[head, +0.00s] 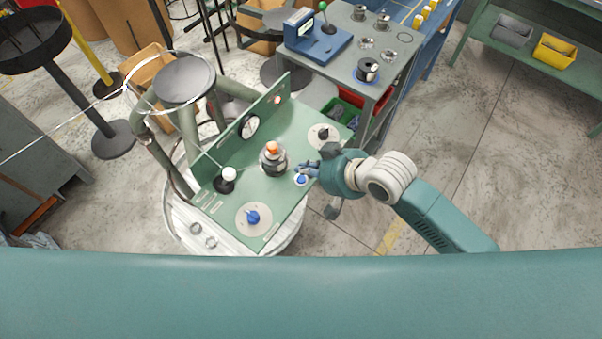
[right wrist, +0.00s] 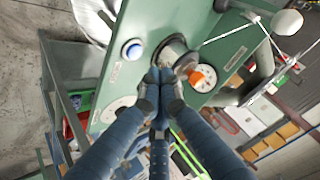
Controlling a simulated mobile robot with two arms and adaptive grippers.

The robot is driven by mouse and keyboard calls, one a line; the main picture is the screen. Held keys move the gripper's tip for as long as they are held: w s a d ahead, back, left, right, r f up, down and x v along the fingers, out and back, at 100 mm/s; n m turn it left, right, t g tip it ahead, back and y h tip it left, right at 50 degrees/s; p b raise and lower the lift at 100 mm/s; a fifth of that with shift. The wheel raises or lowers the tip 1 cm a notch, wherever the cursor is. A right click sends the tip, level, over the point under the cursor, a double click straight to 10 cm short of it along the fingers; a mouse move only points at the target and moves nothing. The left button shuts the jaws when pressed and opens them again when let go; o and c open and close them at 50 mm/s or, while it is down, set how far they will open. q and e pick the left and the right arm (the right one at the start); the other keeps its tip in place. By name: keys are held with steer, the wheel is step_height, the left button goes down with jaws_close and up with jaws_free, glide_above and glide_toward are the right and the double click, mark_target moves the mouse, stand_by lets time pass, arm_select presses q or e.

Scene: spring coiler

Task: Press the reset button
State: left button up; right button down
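A blue button in a white ring (head: 301,179) sits on the sloping green panel (head: 290,199), near its right edge; I take it to be the reset button. It also shows in the right wrist view (right wrist: 133,50), uncovered, up and left of the fingertips. My right gripper (head: 306,168) is just above this button in the head view, its fingers together and empty. In the right wrist view its fingertips (right wrist: 160,76) meet beside the grey cylinder's base. I cannot tell whether they touch the panel. My left gripper is not in view.
An orange-topped grey cylinder (head: 273,161) stands close left of my right gripper. A blue knob (head: 253,217), a white knob (head: 229,174), a black knob (head: 323,133) and a gauge (head: 249,126) surround it. A grey cart (head: 340,68) stands behind.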

steer(key=shift+m+g+y, duration=0.3)
steer(key=shift+g+y, duration=0.3)
steer(key=shift+g, duration=0.1)
steer(key=r, duration=0.2)
steer(key=r+p, duration=0.1)
steer(key=r, duration=0.1)
steer(key=w+r, duration=0.1)
steer(key=shift+r, duration=0.4)
steer(key=shift+a, duration=0.1)
steer(key=b, duration=0.8)
glide_above(304, 179)
step_height(304, 179, down, 7)
steer(key=shift+r, duration=0.1)
steer(key=shift+f, duration=1)
